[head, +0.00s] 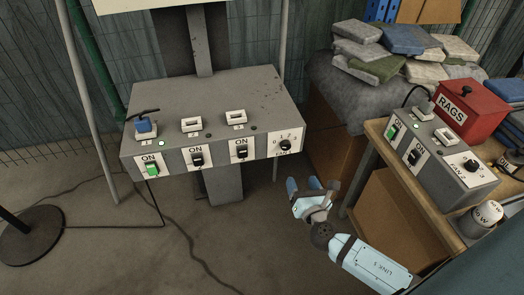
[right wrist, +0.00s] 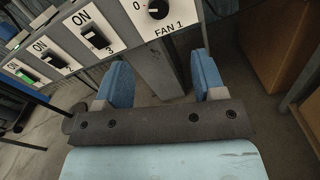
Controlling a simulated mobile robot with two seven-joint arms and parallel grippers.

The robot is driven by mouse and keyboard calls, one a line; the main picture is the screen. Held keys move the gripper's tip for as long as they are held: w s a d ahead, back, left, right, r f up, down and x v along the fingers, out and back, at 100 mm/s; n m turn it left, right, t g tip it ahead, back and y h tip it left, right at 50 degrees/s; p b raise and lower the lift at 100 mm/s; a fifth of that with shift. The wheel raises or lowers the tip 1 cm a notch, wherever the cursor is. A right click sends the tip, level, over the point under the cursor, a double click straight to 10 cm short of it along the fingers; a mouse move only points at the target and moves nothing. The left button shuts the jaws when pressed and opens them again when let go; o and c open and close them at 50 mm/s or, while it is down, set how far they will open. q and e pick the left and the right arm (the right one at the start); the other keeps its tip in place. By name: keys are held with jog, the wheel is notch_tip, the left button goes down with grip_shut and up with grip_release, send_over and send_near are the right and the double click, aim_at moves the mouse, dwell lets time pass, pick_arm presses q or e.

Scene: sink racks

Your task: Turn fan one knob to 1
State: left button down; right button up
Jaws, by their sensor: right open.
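The fan 1 knob (head: 286,145) is a black dial on a white plate at the right end of the grey control box's front (head: 248,165). In the right wrist view the knob (right wrist: 158,9) shows at the top, above the label FAN 1. Its exact setting is too small to tell. My right gripper (head: 312,184) is open and empty, below and a little right of the knob, apart from it. In the right wrist view its two blue fingers (right wrist: 160,82) stand spread below the plate. My left gripper is not in view.
Several ON switches (head: 196,158) line the box front left of the knob. A wooden table (head: 375,130) at right holds a second box with a fan 2 knob (head: 470,166), a red RAGS box (head: 466,108) and a white-topped can (head: 487,213). Folded cloths (head: 405,38) lie behind.

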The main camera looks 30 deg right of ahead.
aim_at(287, 147)
jog(key=x, duration=1.4)
jog(key=shift+a+r, duration=0.15)
jog(key=shift+r, duration=0.05)
jog(key=c, duration=0.9)
